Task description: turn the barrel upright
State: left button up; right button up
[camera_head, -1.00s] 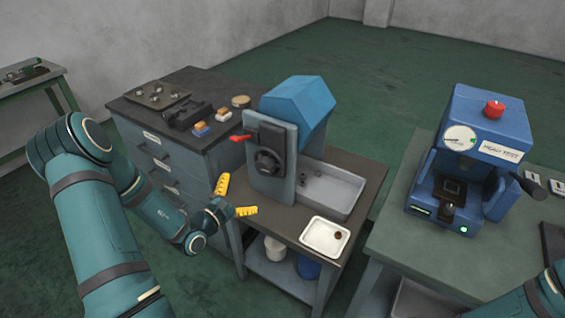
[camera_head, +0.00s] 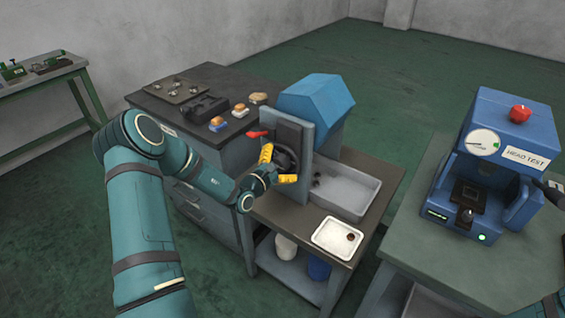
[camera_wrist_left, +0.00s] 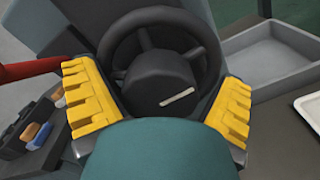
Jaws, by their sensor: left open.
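The blue faceted barrel (camera_head: 318,101) sits on the stand of a bench machine, lying tilted rather than upright. A dark handwheel (camera_head: 284,157) is on the near face of the stand. My left gripper (camera_head: 277,166) is open in front of this wheel. In the left wrist view its yellow fingers (camera_wrist_left: 160,102) are spread on either side of the wheel's round hub (camera_wrist_left: 163,84), which has a pale mark. The wheel's rim (camera_wrist_left: 165,15) arches beyond them. I cannot tell whether the fingers touch the wheel. My right gripper is out of view.
A red lever (camera_head: 258,134) projects left of the wheel, close to my left gripper. A grey tray (camera_head: 365,197) lies right of the stand, with small dark pieces inside. A white tray (camera_head: 330,243) is in front.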

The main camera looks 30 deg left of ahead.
pick_arm(q)
jog(key=shift+w, duration=0.15)
jog(key=shift+c, duration=0.2)
jog(key=c, duration=1.2)
jog(key=shift+o, duration=0.2)
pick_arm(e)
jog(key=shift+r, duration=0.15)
